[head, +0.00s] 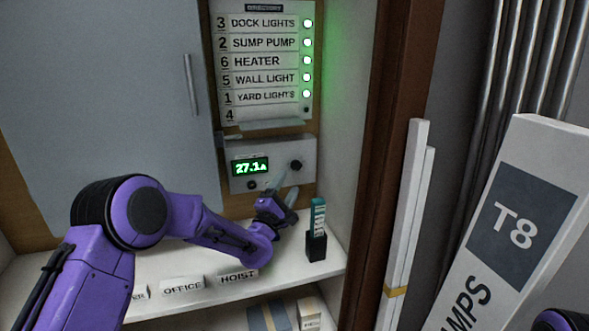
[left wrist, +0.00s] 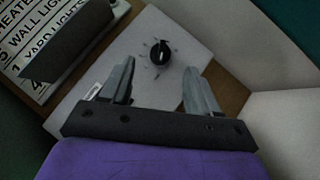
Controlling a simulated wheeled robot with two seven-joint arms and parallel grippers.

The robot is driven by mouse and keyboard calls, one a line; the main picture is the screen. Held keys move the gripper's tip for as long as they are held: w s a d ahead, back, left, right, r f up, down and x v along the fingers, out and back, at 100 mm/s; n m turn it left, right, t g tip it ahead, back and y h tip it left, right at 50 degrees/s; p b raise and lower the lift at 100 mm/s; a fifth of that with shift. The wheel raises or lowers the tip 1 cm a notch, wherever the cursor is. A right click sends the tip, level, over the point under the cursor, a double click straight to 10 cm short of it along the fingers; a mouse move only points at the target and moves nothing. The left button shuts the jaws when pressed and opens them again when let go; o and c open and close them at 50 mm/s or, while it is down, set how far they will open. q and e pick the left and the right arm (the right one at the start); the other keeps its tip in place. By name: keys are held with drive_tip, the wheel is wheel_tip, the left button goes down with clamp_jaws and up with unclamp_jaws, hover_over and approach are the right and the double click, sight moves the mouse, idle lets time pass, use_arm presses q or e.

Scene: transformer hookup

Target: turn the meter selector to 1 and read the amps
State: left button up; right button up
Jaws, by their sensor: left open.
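The grey meter box (head: 243,186) is mounted on the cabinet's back panel below the directory. Its green display (head: 250,167) reads 27.1 A. The black selector knob (head: 296,165) is at the right of the display; it also shows in the left wrist view (left wrist: 160,52) with small marks around it. I cannot tell which mark it points to. My left gripper (head: 283,190) is open and empty, just below the knob. In the left wrist view its two fingers (left wrist: 157,85) are spread, with the knob beyond them and between them, apart from both. My right gripper is not in view.
The directory (head: 264,60) lists circuits beside several green lights. A teal-topped item in a black holder (head: 316,248) stands on the shelf (head: 214,264), right of my left gripper. Labels OFFICE (head: 182,286) and HOIST (head: 238,277) sit along the shelf's front. A T8 box (head: 520,220) leans at right.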

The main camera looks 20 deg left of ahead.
sight(296, 169)
use_arm(q)
drive_tip(key=x, duration=0.6)
drive_tip(key=shift+w+p, duration=0.15)
drive_tip(key=shift+p, duration=0.25)
drive_tip(key=c, duration=1)
drive_tip(key=shift+r+m+g+p, duration=0.25)
drive_tip(key=shift+m+g+p, duration=0.2)
drive_tip(key=shift+p, duration=0.35)
drive_tip(key=shift+c, duration=0.2)
drive_tip(key=m+g+p, duration=0.2)
drive_tip(key=p, duration=0.1)
drive_tip(key=m+g+p, duration=0.1)
drive_tip(key=m+p, duration=0.1)
drive_tip(key=shift+r+h, duration=0.3)
drive_tip(key=shift+h, duration=0.1)
drive_tip(key=shift+f+m+g+p, duration=0.15)
drive_tip(key=shift+m+g+p, duration=0.7)
drive_tip(key=shift+p, duration=0.7)
drive_tip(key=o, duration=1)
